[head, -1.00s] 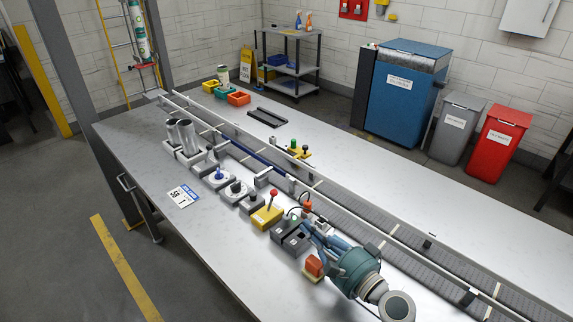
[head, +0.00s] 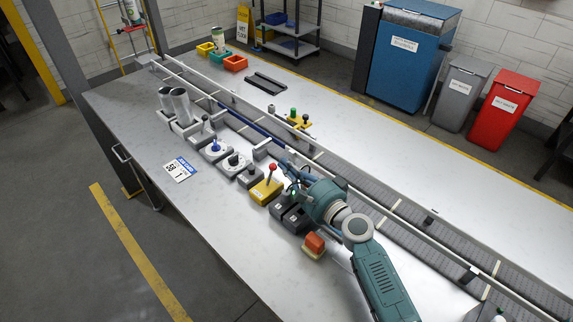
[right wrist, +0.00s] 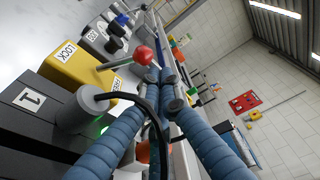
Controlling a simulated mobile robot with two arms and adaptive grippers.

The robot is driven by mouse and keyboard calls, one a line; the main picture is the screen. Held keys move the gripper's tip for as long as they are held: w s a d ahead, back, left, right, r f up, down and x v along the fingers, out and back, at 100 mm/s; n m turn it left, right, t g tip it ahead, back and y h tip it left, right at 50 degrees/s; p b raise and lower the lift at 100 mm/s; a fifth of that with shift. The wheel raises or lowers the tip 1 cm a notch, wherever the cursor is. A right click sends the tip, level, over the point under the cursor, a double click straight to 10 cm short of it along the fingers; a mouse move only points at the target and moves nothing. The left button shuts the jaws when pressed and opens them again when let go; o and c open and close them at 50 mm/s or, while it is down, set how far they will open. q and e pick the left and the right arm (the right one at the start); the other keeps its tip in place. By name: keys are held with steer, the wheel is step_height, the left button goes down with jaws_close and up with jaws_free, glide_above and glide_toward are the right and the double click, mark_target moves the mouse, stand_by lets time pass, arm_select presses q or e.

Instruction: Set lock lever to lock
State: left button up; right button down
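The lock lever is a metal rod with a red ball knob (head: 272,167) on a yellow block (head: 266,192), mid-table beside the conveyor. The right wrist view shows the red knob (right wrist: 143,54) and the yellow block (right wrist: 75,66) with a LOCK label (right wrist: 66,51). A second label is partly hidden by a grey cylinder. My right gripper (head: 288,163) is just right of the knob; its blue fingers (right wrist: 163,80) converge with tips close together, apparently empty. The knob looks close to the tips, but I cannot tell whether they touch. My left gripper is out of view.
Dark grey numbered blocks (head: 292,216) and a red-orange button (head: 315,241) stand close to my right arm. A dark cable (right wrist: 150,102) crosses near the fingers. The conveyor (head: 370,205) runs behind. The table's front edge is clear.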

steer(key=shift+w+a, duration=0.1)
steer(key=shift+a, duration=0.05)
steer(key=n+b, duration=0.1)
steer(key=s+a+r+n+b, duration=0.1)
steer(key=n+b, duration=0.1)
steer(key=shift+s+a+r+t, duration=0.15)
steer(key=shift+s+a+t, duration=0.05)
steer(key=shift+t, duration=0.1)
steer(key=shift+s+a+r, duration=0.15)
steer(key=shift+r, duration=0.1)
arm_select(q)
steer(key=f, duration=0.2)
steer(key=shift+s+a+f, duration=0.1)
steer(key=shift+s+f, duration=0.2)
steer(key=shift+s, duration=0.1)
arm_select(e)
steer(key=shift+a, duration=0.1)
